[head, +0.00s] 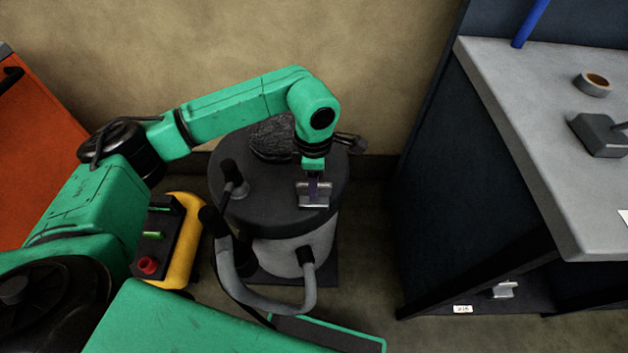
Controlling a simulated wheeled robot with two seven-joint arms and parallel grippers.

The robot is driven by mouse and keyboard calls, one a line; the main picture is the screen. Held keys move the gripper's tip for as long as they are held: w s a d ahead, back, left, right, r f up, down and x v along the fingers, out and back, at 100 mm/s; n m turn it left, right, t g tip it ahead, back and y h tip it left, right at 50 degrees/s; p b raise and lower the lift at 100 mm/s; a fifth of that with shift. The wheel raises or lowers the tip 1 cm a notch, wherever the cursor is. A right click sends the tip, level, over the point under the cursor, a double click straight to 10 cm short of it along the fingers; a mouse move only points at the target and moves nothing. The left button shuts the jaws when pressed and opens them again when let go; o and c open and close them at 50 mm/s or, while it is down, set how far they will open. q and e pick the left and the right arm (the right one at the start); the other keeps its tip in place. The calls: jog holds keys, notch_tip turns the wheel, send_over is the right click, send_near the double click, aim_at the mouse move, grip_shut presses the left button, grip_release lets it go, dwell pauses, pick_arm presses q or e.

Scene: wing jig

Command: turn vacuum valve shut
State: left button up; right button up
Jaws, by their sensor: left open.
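The shop vacuum is a grey drum (290,250) with a round dark lid (255,205), standing on the floor against the wall. My left gripper (315,197) hangs over the right front part of the lid, pointing down, with its jaws open. A small dark purplish piece shows at the jaws; I cannot tell whether it is the valve handle or part of the gripper. A grey stub (350,142) sticks out at the lid's back right, behind my wrist. I cannot tell for sure which part is the valve. My right gripper is out of view.
A grey hose (268,303) loops in front of the drum. A yellow and black box (183,240) with a red knob stands left of it. An orange cabinet (32,140) is at far left.

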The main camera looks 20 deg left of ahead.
pick_arm(q)
notch_tip(320, 180, up, 15)
jog(key=shift+f, duration=0.2)
jog(key=shift+f, duration=0.1)
